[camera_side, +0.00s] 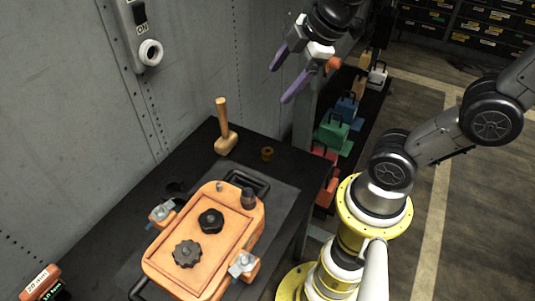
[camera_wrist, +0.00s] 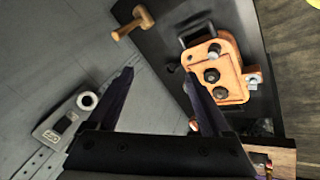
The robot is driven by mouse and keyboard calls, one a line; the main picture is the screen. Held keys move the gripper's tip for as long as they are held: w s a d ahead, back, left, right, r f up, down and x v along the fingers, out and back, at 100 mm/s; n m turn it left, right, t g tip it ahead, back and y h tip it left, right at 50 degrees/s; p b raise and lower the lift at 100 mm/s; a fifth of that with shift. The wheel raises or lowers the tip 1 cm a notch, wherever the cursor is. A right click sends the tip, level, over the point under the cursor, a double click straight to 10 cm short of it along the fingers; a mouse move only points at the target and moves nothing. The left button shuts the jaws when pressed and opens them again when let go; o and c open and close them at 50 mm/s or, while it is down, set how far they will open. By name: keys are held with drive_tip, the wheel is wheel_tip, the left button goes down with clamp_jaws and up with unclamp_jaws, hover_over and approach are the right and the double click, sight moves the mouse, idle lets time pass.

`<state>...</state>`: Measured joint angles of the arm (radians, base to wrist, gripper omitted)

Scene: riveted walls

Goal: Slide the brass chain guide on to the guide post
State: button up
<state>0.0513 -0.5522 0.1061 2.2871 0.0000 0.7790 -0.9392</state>
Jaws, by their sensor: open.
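A wooden mallet (camera_side: 225,140) stands head down near the riveted wall (camera_side: 60,90). The housing carries two black knobs (camera_side: 187,254), side clamps (camera_side: 243,264) and a black end handle (camera_side: 247,181). Coloured padlock-like blocks (camera_side: 333,131) line a shelf beyond the bench.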

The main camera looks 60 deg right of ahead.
drive_tip(key=w+d+f+n+g, duration=0.1)
drive_tip(key=w+d+f+n, duration=0.25)
drive_tip(key=w, duration=0.25)
drive_tip(key=n+g, duration=0.2)
drive_tip(key=g, duration=0.3)
hover_over(267, 148)
drive_tip(key=s+a, duration=0.1)
wheel_tip(267, 148, down, 19)
drive_tip(key=shift+m, duration=0.25)
drive_tip(key=shift+w+f, duration=0.15)
drive_tip(key=shift+f, duration=6.25)
clamp_jaws()
